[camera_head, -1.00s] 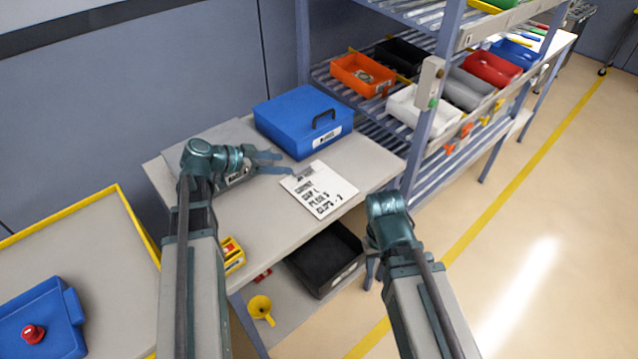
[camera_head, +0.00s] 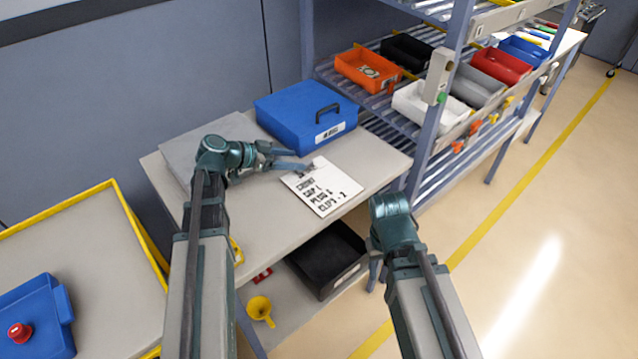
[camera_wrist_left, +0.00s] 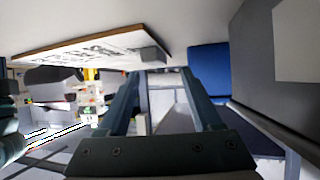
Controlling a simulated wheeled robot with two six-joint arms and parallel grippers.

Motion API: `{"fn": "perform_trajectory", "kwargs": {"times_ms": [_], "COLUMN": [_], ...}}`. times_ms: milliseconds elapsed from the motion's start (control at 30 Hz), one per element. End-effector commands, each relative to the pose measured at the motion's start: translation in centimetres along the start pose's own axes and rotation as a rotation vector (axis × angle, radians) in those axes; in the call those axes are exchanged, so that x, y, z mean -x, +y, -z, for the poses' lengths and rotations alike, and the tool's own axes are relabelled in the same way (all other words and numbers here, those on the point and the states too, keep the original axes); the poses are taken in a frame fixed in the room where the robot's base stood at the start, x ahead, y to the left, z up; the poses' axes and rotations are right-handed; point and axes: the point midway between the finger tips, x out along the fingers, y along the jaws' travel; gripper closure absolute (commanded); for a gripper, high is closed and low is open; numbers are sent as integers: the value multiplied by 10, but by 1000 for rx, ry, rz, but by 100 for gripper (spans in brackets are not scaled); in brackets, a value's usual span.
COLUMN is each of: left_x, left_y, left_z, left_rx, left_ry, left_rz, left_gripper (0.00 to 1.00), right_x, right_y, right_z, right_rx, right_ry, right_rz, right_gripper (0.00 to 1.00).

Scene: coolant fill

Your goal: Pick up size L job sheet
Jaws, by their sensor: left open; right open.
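The job sheet is a white board (camera_head: 322,190) with black handwritten lines and a grey clip, lying on the grey table. I can read "CLIPS - 2" on it. In the left wrist view the board (camera_wrist_left: 75,47) shows edge-on at upper left, its clip near the fingertips. My left gripper (camera_head: 297,160) is open, its fingers reaching the board's clip end; nothing is between them. It also shows in the left wrist view (camera_wrist_left: 160,74). Whether a finger touches the board I cannot tell. My right gripper (camera_head: 377,274) is open and empty, hanging low at the table's front right.
A blue case (camera_head: 308,115) stands behind the board. A grey flat slab (camera_head: 205,140) lies behind my left arm. A black bin (camera_head: 328,262) and yellow funnel (camera_head: 260,309) are below the table. A shelf rack with bins (camera_head: 432,105) stands right.

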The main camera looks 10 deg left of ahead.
Motion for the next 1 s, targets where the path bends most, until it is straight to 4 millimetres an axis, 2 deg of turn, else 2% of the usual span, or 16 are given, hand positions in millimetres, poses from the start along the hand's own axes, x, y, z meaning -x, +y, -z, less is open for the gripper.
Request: {"fn": "perform_trajectory", "kwargs": {"times_ms": [233,500,567,867,900,1000], "left_x": [-38,-42,-42,-42,-42,-42], "left_y": [0,1,1,1,1,1], "left_z": [-4,-1,-1,-1,-1,-1], "left_rx": [-1,1,1,0,0,1], "left_ry": [-1,0,0,0,0,0], "left_rz": [-2,1,1,1,1,1], "left_gripper": [34,34,43,97,100,100], "right_x": [-21,-21,-21,-21,-21,-21], "right_y": [-2,-2,-2,-2,-2,-2], "right_z": [1,1,1,1,1,1], "right_rx": [0,0,0,0,0,0], "right_ry": [0,0,0,0,0,0], "right_rz": [0,0,0,0,0,0], "right_gripper": [50,50,50,50,50,50]}}
